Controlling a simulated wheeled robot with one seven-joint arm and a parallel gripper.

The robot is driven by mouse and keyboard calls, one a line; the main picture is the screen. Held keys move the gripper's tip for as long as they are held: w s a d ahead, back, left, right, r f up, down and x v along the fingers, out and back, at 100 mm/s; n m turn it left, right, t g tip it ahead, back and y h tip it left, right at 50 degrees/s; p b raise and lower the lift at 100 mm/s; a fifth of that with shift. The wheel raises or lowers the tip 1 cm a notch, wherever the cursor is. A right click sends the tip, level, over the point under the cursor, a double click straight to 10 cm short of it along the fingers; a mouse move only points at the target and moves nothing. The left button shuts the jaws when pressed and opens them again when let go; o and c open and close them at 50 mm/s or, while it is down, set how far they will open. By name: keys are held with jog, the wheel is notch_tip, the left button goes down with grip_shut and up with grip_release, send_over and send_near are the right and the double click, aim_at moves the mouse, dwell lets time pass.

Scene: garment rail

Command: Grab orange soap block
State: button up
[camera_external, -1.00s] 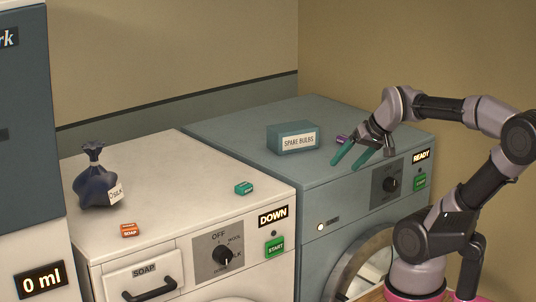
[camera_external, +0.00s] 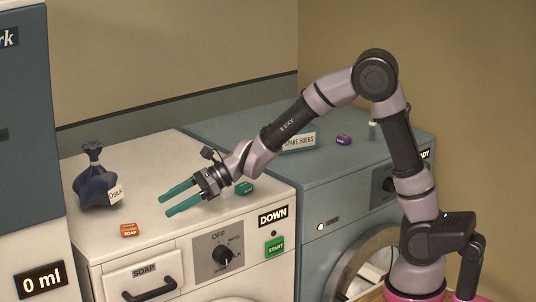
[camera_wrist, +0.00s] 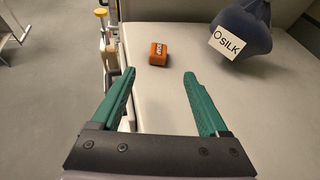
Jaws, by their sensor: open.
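The orange soap block (camera_external: 129,230) rests on top of the white washing machine (camera_external: 150,185), near its front left, above the soap drawer. In the wrist view the orange soap block (camera_wrist: 158,53) lies ahead of my fingertips, between their lines, with a clear gap. My gripper (camera_external: 172,203) reaches over the white machine, to the right of the block. It is open and empty, with its two green fingers spread apart (camera_wrist: 160,75).
A dark blue sack tagged SILK (camera_external: 95,182) stands behind the block. A teal soap block (camera_external: 243,188) lies beside my wrist. A purple block (camera_external: 344,140) and the spare bulbs box (camera_external: 299,138) are on the blue machine.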

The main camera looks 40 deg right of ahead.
aim_at(130, 225)
jog(key=shift+m, duration=0.4)
jog(key=x, duration=0.7)
jog(key=shift+s+f, duration=0.1)
jog(key=shift+f, duration=0.1)
jog(key=shift+r+x, duration=0.15)
jog(key=shift+x, duration=1.2)
jog(key=shift+r+x, duration=0.15)
jog(key=shift+x, duration=1.2)
jog(key=shift+s+a, duration=0.1)
jog(key=shift+a, duration=0.05)
grip_shut()
